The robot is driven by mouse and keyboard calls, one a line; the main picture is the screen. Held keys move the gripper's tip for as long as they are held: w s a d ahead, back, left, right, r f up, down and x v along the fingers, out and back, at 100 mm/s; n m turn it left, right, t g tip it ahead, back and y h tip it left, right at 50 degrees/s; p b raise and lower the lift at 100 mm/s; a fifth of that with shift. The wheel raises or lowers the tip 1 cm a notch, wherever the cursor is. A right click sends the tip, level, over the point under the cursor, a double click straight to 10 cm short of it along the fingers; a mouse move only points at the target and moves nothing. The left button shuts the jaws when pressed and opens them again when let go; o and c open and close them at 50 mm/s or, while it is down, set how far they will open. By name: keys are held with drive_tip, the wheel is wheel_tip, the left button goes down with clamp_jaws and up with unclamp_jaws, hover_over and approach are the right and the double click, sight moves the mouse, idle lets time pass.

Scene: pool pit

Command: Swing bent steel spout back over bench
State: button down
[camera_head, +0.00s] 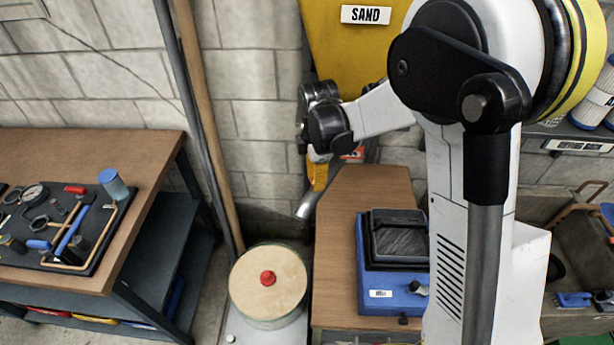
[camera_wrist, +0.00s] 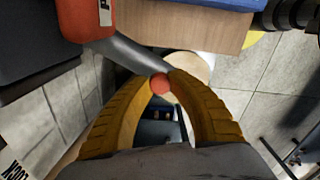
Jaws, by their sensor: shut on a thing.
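The bent steel spout (camera_head: 307,205) shows its grey end pointing down and left, just beyond the left edge of the wooden bench (camera_head: 350,185). In the wrist view the spout (camera_wrist: 130,55) runs from a red fitting (camera_wrist: 88,20) to between my yellow fingertips. My gripper (camera_head: 317,178) is shut on the spout; its fingers (camera_wrist: 158,76) meet it from both sides. My arm and gripper hide most of the spout in the head view. The bench also shows in the wrist view (camera_wrist: 190,28).
A round drum with a pale lid (camera_head: 260,290) and red knob (camera_head: 267,278) stands below the spout, left of the bench. A blue case (camera_head: 375,298) sits on the bench. A tool table (camera_head: 130,160) stands at left. A wooden pole (camera_head: 205,110) leans at the wall.

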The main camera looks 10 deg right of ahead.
drive_tip(key=s+d+n+b, duration=0.1)
drive_tip(key=s+d+n, duration=0.3)
drive_tip(key=d, duration=0.4)
drive_tip(key=shift+d+n, duration=0.2)
drive_tip(key=shift+n, duration=0.6)
drive_tip(key=c, duration=1.2)
unclamp_jaws()
drive_tip(key=shift+o, duration=0.2)
wheel_tip(320, 180, up, 12)
